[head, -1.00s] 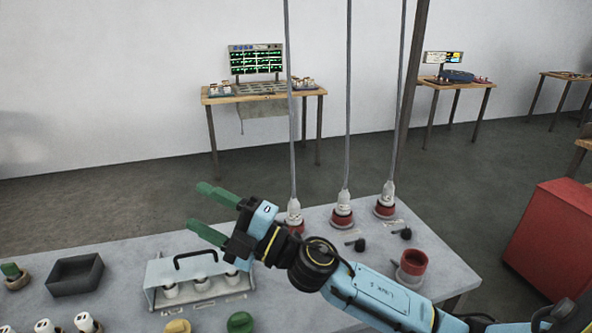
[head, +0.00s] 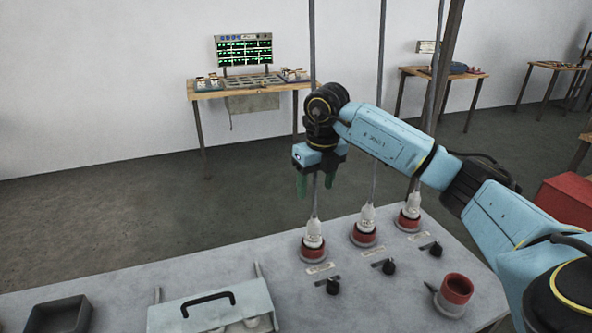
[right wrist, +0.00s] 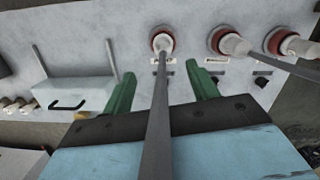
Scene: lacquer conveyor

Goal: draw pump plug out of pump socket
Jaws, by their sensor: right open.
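Three white plugs stand upright in red sockets on the grey table, each with a grey cable running up; the labels are too small to read, so I cannot tell which is the pump's. The left plug (head: 314,233) sits in the left red socket (head: 313,252). The middle plug (head: 367,217) and right plug (head: 413,204) are also seated. My right gripper (head: 316,188) is open, pointing down above the left plug. In the right wrist view, the left plug (right wrist: 162,43) lies beyond the green fingers (right wrist: 160,80), with its cable running between them. My left gripper is out of view.
Black knobs (head: 389,267) stand in front of the sockets. An empty-looking red socket (head: 457,288) is at the right. A white case with a black handle (head: 208,302) and a dark tray (head: 58,316) are at the left. The cables hang close to my right arm.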

